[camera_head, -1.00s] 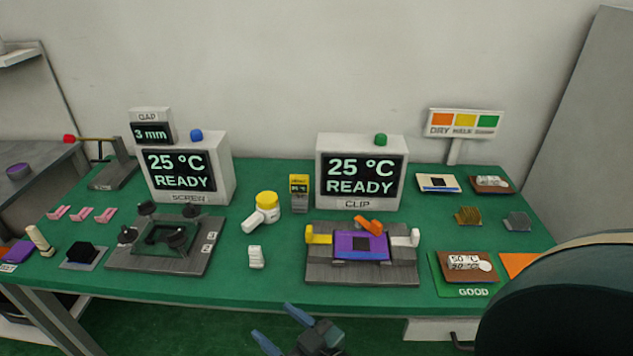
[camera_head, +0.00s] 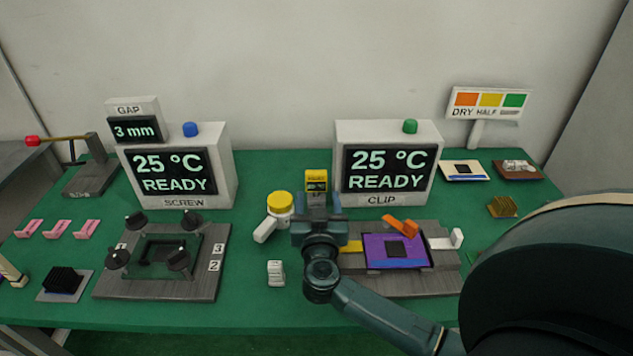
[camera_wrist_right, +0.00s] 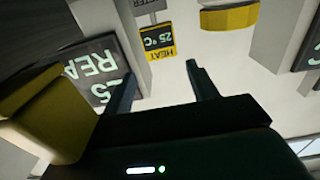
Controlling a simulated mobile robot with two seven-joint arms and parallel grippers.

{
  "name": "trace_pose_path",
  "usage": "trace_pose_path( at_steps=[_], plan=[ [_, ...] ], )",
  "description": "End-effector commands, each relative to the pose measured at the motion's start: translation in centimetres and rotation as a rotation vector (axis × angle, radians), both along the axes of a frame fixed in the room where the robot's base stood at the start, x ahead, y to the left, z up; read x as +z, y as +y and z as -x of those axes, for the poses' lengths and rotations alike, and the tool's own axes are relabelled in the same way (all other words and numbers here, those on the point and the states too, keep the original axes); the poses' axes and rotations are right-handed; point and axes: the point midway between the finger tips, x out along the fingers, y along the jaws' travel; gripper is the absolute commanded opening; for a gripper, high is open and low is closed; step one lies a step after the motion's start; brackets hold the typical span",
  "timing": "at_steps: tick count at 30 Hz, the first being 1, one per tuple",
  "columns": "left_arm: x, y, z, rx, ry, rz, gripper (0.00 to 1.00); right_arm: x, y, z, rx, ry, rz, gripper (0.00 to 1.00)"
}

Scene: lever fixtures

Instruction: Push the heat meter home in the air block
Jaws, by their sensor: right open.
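The heat meter (camera_head: 317,180) is a small yellow device with a dark display, standing at the back of the green table between the two display boxes. It also shows in the right wrist view (camera_wrist_right: 157,41), reading HEAT and 25 °C. A grey block, which I take for the air block, is under it; my right gripper mostly hides this block in the head view, so how deep the meter sits I cannot tell. My right gripper (camera_head: 318,203) is open and empty, in front of the meter. In its wrist view the fingers (camera_wrist_right: 161,80) are apart, short of the meter. My left gripper is not in view.
The SCREW box (camera_head: 173,170) and CLIP box (camera_head: 388,165) flank the meter. The clip fixture (camera_head: 440,285) with a purple board (camera_head: 385,250) is right. A small white piece (camera_head: 275,272) lies in front.

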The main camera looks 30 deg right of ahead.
Motion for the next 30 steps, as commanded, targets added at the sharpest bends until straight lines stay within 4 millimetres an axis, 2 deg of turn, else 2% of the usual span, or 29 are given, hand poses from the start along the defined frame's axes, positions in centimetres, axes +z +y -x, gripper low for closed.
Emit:
trace_pose_path(
  at_steps=[3,10,18,26,30],
  plan=[
    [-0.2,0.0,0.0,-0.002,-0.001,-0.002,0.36,0.0,-0.8,-1.4,0.0,-0.001,0.002,0.58],
    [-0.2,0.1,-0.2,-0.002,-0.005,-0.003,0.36,0.0,-1.7,-2.9,0.001,-0.002,0.001,0.58],
    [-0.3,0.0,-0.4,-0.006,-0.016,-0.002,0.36,0.1,-3.6,-6.1,0.001,-0.002,0.001,0.58],
    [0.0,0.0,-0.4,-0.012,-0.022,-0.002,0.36,0.1,-3.8,-6.4,0.001,-0.001,-0.001,0.58],
    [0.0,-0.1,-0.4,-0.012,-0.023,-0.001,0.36,0.1,-3.8,-6.4,0.002,-0.001,-0.001,0.49]
  ],
)
